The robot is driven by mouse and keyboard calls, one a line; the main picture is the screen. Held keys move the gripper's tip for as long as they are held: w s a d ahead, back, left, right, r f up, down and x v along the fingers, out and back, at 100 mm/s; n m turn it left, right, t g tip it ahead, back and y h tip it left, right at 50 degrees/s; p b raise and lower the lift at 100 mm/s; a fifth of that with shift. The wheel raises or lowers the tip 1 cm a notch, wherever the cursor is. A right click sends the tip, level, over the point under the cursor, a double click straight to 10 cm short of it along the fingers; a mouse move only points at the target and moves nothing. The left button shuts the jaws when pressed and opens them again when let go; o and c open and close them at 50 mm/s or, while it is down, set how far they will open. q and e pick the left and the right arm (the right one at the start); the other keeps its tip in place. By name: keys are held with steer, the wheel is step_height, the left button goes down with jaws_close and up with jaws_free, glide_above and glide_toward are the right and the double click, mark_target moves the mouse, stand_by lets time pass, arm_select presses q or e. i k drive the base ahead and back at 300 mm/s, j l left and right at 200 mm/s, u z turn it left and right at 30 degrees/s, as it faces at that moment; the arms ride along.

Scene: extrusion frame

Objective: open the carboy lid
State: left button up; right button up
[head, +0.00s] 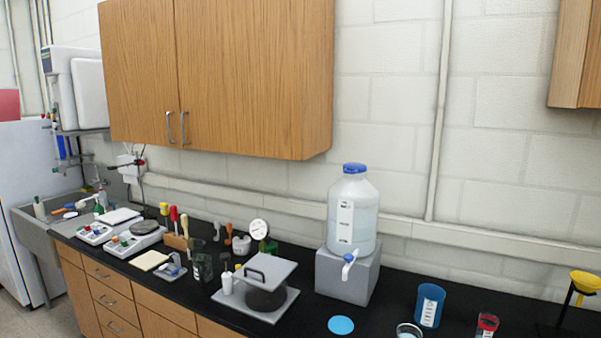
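The carboy (353,215) is a translucent white jug holding liquid, with a label on its front. It stands upright on a grey block (344,275) on the black counter. Its blue lid (354,168) sits on the neck at the top. A white spigot with a blue tip (348,261) sticks out low at the front. Neither of my grippers shows in the head view, so nothing of mine is touching the carboy there.
Wooden cabinets (220,75) hang to the upper left. A plate with a handled grey cover (268,270) stands left of the block. A blue cup (429,305), a red-rimmed cup (487,325) and a yellow funnel (585,283) stand right. A blue disc (341,325) lies in front.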

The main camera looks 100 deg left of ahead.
mark_target(351, 168)
steer(key=u, duration=3)
